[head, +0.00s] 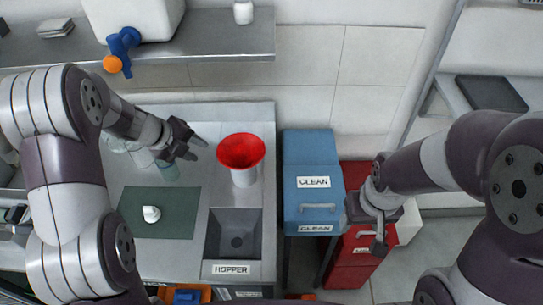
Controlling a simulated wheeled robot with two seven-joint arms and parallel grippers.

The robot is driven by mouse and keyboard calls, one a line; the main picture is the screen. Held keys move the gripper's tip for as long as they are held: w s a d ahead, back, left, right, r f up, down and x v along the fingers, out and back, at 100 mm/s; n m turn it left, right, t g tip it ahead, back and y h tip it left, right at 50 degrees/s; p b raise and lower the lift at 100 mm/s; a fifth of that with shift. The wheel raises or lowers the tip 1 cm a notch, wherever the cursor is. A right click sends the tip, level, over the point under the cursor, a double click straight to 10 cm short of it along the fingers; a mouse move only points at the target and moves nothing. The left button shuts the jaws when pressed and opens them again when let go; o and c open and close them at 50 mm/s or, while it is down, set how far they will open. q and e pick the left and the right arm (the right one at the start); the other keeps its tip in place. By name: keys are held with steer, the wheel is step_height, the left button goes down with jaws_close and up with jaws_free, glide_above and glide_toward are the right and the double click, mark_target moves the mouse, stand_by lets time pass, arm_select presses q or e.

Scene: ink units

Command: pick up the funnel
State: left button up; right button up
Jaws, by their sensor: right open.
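The red funnel (241,149) sits upright, wide mouth up, on top of a white cylindrical holder or cup (243,178) on the grey counter. Its lower part is hidden from this angle. My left gripper (197,150) is just left of the funnel, apart from it, with its dark fingers spread and nothing visible between them. My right gripper (368,228) is open and empty in front of the blue and red cabinets, well right of the funnel.
A hopper basin (232,240) lies in front of the funnel. A blue "CLEAN" bin (312,155) stands right of the counter. A shelf (225,40) runs behind.

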mark_target(223, 160)
arm_select(q)
steer(key=shift+m+h, duration=0.3)
steer(key=shift+m, duration=0.1)
steer(key=x, duration=1.1)
steer(key=shift+s+d+f, duration=0.1)
steer(key=shift+f, duration=0.35)
steer(key=shift+w+d+f, duration=0.15)
steer(key=shift+w+f, duration=0.05)
steer(key=shift+w, duration=0.05)
steer(key=shift+c, duration=0.3)
arm_select(e)
steer(key=shift+w+a+r, duration=0.1)
steer(key=shift+a+r, duration=0.15)
steer(key=shift+a, duration=0.55)
arm_select(q)
steer(key=shift+s+d+r, duration=0.1)
steer(key=c, duration=0.5)
jaws_close()
arm_select(e)
steer(key=shift+a, duration=0.1)
